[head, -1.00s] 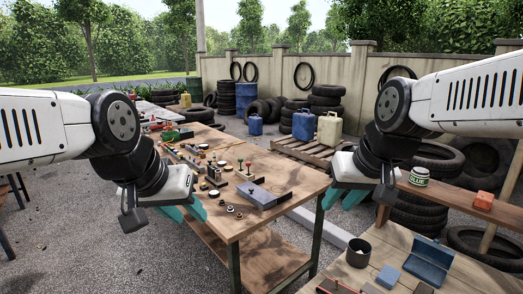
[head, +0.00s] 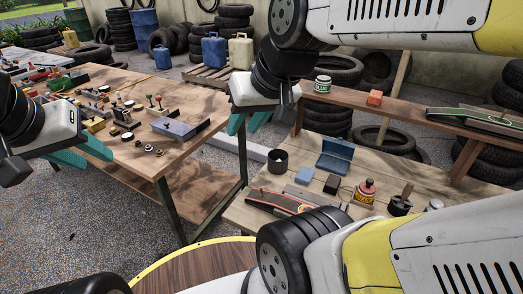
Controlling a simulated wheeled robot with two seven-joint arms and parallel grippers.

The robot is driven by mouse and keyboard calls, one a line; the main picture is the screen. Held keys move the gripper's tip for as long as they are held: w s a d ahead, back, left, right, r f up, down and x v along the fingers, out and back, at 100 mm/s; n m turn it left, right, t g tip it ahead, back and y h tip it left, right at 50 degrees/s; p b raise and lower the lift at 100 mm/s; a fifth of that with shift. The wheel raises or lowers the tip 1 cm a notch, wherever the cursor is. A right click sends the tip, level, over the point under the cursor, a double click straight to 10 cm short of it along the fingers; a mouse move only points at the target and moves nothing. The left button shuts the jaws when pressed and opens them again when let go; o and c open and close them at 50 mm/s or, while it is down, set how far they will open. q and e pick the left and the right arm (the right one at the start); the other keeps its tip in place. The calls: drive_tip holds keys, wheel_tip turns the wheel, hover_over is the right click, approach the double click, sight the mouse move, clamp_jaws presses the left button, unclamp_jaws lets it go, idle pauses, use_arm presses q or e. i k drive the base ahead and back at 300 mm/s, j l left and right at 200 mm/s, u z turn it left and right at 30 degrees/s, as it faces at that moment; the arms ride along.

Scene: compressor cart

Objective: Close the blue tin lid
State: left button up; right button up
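The blue tin (head: 331,163) sits on the right-hand wooden bench, near its back edge. Its lid (head: 339,148) stands raised at the back, so the tin is open. My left gripper (head: 84,154) is at the far left, in front of the left table, far from the tin; its teal fingers are apart and empty. My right gripper (head: 247,122) hangs left of the tin, over the gap between the two tables. Its teal fingers are apart with nothing between them.
A dark cup (head: 277,161) stands left of the tin. A raised shelf (head: 405,113) runs behind. The left table (head: 175,88) holds many small parts.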

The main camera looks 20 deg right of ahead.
sight(339, 148)
drive_tip(key=z, duration=1.6)
drive_tip(key=i+l, duration=0.15)
drive_tip(key=l, duration=0.2)
drive_tip(key=i+l, duration=0.1)
drive_tip(key=l, duration=0.3)
drive_tip(key=k+l+z, duration=0.2)
drive_tip(key=l+z, duration=0.15)
drive_tip(key=l, duration=0.2)
drive_tip(key=i+j+u, duration=0.15)
drive_tip(key=j, duration=0.15)
drive_tip(key=i+j+u, duration=0.15)
drive_tip(key=j, duration=0.15)
drive_tip(key=k, duration=0.05)
